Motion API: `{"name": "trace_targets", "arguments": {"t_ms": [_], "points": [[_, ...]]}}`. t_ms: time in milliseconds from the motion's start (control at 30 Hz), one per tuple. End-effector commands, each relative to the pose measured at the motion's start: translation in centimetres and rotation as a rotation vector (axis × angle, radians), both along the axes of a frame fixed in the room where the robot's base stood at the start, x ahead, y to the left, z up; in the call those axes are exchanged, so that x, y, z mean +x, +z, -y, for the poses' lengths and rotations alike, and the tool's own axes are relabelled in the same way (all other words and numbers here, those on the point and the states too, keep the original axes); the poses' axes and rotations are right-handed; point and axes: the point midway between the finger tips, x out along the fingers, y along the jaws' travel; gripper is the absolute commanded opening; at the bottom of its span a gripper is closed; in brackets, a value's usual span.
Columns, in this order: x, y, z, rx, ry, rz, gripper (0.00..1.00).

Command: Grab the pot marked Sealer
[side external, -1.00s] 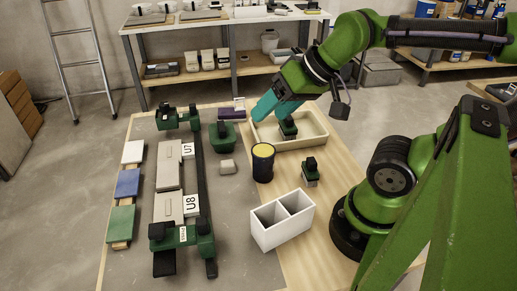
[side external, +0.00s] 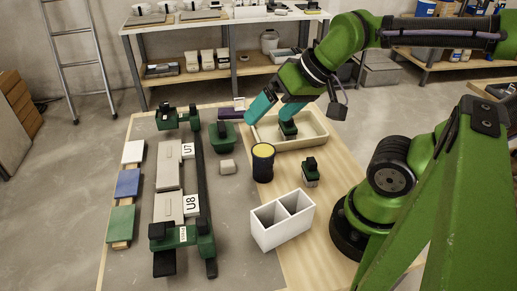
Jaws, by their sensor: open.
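A black round pot (side external: 263,168) with a yellow top stands upright on the table, near the middle. It is the only pot I see on this table, and I cannot read any marking on it. My gripper (side external: 267,119) is open, its two teal fingers spread apart. It hangs over the far end of the table, beyond the pot in the picture, at the left part of the beige tray (side external: 318,143). The gripper is clear of the pot and appears empty.
A dark green and black piece (side external: 288,129) is in the tray, close to the right finger. Another such piece (side external: 311,175) stands right of the pot. A white two-compartment box (side external: 282,228) is in front.

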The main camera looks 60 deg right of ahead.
Motion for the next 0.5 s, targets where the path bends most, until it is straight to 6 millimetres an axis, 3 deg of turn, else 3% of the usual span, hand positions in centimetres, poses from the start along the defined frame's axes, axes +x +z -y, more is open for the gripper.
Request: {"name": "trace_targets", "arguments": {"t_ms": [167, 500], "points": [[2.1, -1.6, 0.9, 0.041, -0.108, -0.158, 0.95], [5.6, -4.3, 3.9, 0.296, -1.028, -0.535, 0.95]]}}
